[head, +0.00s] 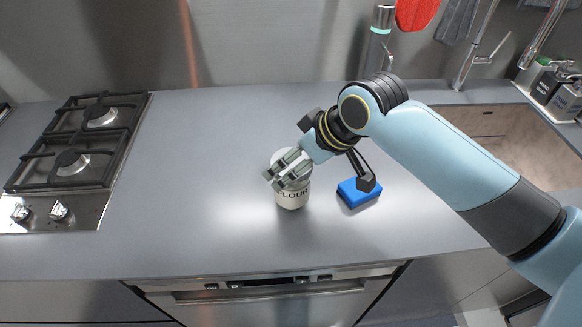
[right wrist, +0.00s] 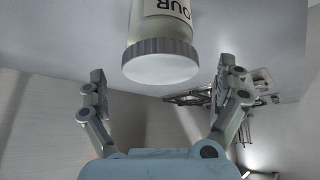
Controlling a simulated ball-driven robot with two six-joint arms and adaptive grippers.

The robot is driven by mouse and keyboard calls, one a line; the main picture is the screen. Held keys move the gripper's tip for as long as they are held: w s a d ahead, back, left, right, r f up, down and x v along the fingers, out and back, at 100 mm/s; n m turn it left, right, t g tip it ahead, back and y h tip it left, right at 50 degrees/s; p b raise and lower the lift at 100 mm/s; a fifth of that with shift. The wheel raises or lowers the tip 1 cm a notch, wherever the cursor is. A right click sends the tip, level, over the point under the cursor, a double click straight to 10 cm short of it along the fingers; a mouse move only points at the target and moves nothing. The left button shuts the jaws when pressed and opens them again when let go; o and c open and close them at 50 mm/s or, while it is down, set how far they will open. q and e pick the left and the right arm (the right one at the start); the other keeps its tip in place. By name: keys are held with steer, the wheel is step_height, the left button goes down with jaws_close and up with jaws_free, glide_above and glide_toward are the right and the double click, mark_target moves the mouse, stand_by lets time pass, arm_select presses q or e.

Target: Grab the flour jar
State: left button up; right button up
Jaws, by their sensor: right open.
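The flour jar (head: 291,198) stands upright on the grey counter, a pale jar with dark lettering of which "LOUR" shows in the head view. My right gripper (head: 280,178) is above and partly in front of it, covering much of its top. In the right wrist view the jar (right wrist: 160,55) appears upside down, its grey-rimmed lid facing the gripper. The two open fingers (right wrist: 160,88) stand on either side of the lid with gaps, and nothing is between them in their grip. My left gripper is not in view.
A gas hob (head: 85,145) is at the left, and a sink (head: 490,135) at the right. A bottle (head: 378,45) stands at the back. The counter left of the jar is clear.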

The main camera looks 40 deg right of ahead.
steer(key=shift+x, duration=1.1)
steer(key=shift+w+f, duration=0.15)
steer(key=c, duration=0.9)
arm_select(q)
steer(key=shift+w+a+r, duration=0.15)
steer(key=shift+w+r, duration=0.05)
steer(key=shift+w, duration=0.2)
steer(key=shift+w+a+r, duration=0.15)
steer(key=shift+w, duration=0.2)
arm_select(e)
steer(key=c, duration=0.8)
